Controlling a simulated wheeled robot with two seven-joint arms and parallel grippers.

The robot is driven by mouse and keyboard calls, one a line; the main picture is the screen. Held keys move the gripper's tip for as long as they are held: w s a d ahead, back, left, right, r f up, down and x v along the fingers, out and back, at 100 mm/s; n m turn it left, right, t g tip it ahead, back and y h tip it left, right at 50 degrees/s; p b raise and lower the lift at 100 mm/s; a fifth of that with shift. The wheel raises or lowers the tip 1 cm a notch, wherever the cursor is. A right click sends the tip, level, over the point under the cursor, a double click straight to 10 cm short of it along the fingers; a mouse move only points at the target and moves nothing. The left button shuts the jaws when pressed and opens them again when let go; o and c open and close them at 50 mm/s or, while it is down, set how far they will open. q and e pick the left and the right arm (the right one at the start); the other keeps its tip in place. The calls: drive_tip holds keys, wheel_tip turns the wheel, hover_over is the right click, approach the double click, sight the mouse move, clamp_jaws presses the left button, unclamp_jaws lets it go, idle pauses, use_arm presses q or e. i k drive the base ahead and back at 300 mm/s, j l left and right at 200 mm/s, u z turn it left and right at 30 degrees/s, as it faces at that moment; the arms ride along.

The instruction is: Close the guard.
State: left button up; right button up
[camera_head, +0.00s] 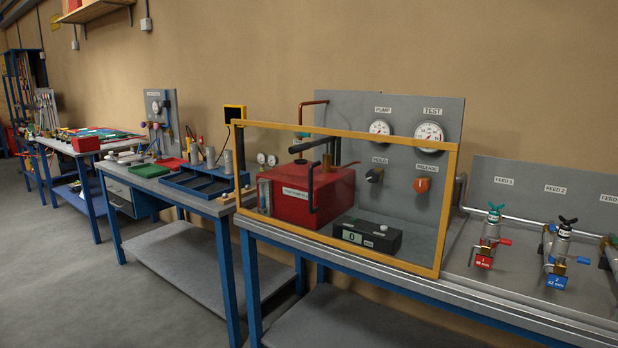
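The guard (448,205) is a clear panel in a yellow frame. It stands upright across the front of the test bench, its lower bar along the bench's front edge. Behind it, seen through the panel, are a red pump box (325,194) with a dark handle and a black box (367,237) with a green display. I cannot tell whether the guard is latched. Neither of my grippers is in view, and nothing touches the guard.
A grey panel (400,112) behind the guard carries two gauges and two knobs. To the right are valves with red (484,262) and blue (557,281) tags. To the left stand more blue-legged benches with trays and tools. The grey floor (60,285) at left is clear.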

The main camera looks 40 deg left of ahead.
sight(434, 273)
drive_tip(key=i+j, duration=0.15)
drive_tip(key=j, duration=0.25)
drive_tip(key=i+j, duration=0.1)
drive_tip(key=j, duration=0.3)
drive_tip(key=i+j, duration=0.15)
drive_tip(key=j, duration=0.25)
drive_tip(key=i+j+u, duration=0.1)
drive_tip(key=j, duration=0.3)
drive_tip(key=i+j, duration=0.15)
drive_tip(key=j, duration=0.25)
drive_tip(key=i+j, duration=0.15)
drive_tip(key=j, duration=0.25)
